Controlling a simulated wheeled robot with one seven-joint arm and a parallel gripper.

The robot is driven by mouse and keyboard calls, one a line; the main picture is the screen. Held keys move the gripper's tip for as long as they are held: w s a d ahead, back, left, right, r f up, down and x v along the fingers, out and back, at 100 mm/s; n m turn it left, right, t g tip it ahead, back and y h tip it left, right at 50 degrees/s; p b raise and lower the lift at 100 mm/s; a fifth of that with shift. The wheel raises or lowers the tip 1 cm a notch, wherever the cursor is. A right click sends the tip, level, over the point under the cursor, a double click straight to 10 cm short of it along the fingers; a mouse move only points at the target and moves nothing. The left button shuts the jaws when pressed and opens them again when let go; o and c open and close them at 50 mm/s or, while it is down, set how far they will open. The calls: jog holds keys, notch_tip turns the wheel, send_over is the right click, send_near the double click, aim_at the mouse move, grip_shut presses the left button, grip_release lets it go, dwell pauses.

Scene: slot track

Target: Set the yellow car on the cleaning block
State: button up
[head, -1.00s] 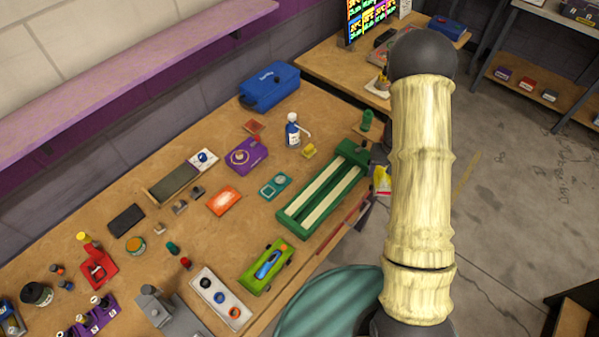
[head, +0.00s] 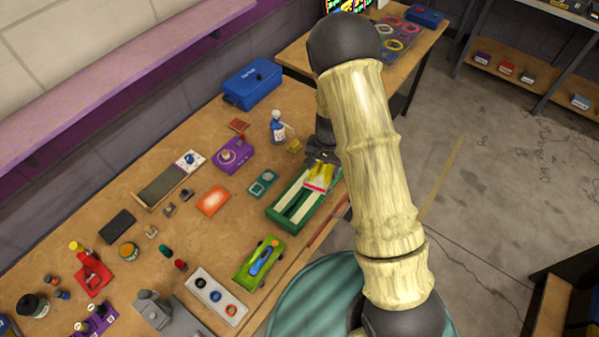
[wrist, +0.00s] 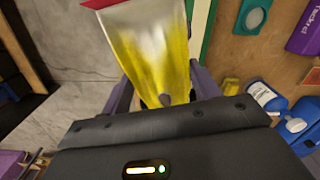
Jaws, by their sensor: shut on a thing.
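The yellow car (head: 319,174), with a red and white end, is held by my gripper (head: 322,156) over the far right part of the green block with pale strips (head: 276,211), which I take as the cleaning block. Whether the car touches the strips I cannot tell. The wrist view shows the yellow car (wrist: 153,45) between the two purple-grey fingers of my gripper (wrist: 158,85), its red end at the top edge. A green and white strip of the block (wrist: 205,30) shows just right of the car. My arm hides part of the block's right side.
A white-and-blue bottle (head: 278,128), a small yellow item (head: 295,146) and a teal box (head: 263,183) stand close to the block. The table's right edge runs beside it.

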jog(key=s+a+r+m, duration=0.1)
jog(key=s+a+m, duration=0.2)
jog(key=a, duration=0.4)
jog(key=shift+s+a+p, duration=0.15)
jog(key=shift+s+p, duration=0.3)
jog(key=shift+r, duration=0.15)
jog(key=shift+f+b, duration=3.05)
jog(key=shift+f, duration=1.35)
jog(key=o, duration=1.2)
jog(key=r, duration=0.5)
jog(key=r+b, duration=0.1)
jog(key=r, duration=0.5)
jog(key=w+r+b, duration=0.1)
jog(key=r, duration=0.5)
jog(key=shift+d+r, duration=0.15)
jog(key=shift+d, duration=0.2)
